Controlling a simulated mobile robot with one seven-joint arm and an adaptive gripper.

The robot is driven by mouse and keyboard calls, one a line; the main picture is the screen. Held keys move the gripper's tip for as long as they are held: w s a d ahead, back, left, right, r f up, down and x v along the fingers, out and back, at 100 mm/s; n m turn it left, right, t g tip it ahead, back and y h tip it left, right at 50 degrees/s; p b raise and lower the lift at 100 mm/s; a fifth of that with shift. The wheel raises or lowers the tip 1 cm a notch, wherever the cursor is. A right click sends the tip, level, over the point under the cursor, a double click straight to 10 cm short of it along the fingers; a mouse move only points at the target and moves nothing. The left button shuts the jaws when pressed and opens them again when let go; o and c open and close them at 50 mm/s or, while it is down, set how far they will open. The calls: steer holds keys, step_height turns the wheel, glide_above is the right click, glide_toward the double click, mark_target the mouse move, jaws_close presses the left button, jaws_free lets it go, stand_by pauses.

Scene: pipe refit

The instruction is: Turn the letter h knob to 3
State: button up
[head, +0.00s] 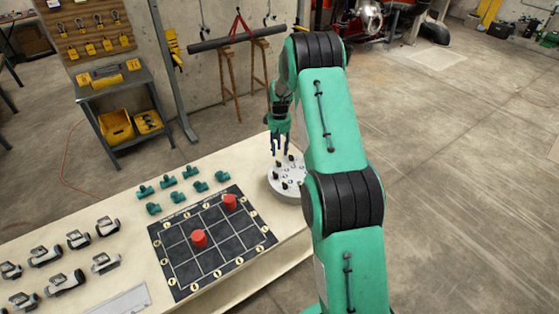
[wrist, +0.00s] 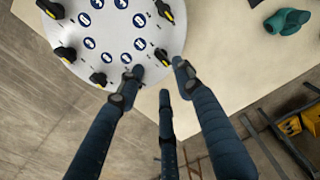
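A round white dial plate (head: 287,196) stands at the right end of the long table and carries several black knobs. In the wrist view the plate (wrist: 115,75) fills the upper left, with black-and-yellow knobs around its edge and round blue labels. The letters and numbers are too small to read, so I cannot tell which knob is h. My gripper (head: 279,152) is above the far side of the plate. Its fingers (wrist: 160,80) are spread open and empty, with one tip overlapping the plate's edge in the wrist view. I see no clear contact with any knob.
A black grid board (head: 205,250) with two red pieces (head: 199,238) lies left of the plate. Several teal fittings (head: 169,181) and grey fittings (head: 79,239) stand farther left. A workbench (head: 112,77) stands behind.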

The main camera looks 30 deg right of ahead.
mark_target(279, 164)
steer(key=shift+f, duration=3.5)
jaws_close()
